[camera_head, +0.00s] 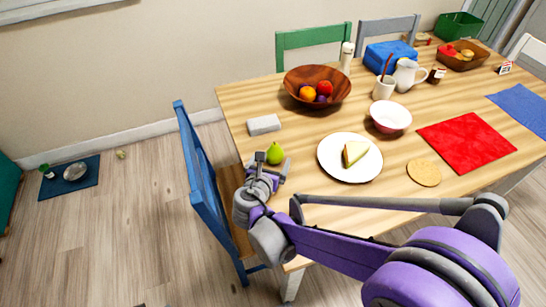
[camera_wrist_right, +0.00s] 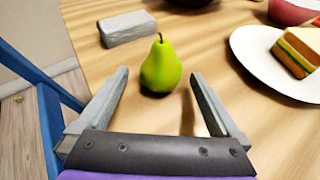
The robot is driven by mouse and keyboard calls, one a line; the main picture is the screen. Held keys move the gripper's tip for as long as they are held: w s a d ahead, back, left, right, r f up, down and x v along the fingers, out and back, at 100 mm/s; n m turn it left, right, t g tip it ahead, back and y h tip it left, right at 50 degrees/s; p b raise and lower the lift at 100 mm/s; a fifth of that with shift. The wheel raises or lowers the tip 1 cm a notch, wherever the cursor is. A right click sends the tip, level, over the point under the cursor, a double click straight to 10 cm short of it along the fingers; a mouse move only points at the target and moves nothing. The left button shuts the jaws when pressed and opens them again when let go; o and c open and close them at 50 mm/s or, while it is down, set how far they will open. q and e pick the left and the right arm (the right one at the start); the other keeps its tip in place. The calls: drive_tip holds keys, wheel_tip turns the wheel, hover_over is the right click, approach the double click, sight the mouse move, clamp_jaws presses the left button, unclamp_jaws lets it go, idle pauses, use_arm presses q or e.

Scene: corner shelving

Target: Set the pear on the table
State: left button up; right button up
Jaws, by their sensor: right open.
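The green pear (camera_head: 276,153) stands upright on the wooden table (camera_head: 400,185) near its left edge. In the right wrist view the pear (camera_wrist_right: 161,70) is between the tips of the two fingers, with visible gaps on both sides and its stem up. My right gripper (camera_head: 273,164) is open around the near side of the pear and low over the tabletop. Its fingers (camera_wrist_right: 160,76) hold nothing. My left gripper is not in view.
A white plate (camera_head: 335,168) with a sandwich piece is right of the pear. A grey block (camera_head: 264,125) lies behind it. A wooden fruit bowl (camera_head: 300,78) stands farther back. A blue chair (camera_head: 204,185) is against the left table edge. Bare tabletop surrounds the pear.

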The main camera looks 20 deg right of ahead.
drive_tip(key=p+v, duration=0.2)
drive_tip(key=v, duration=0.8)
drive_tip(key=shift+s+a+r, duration=0.1)
drive_tip(key=shift+s+a, duration=0.05)
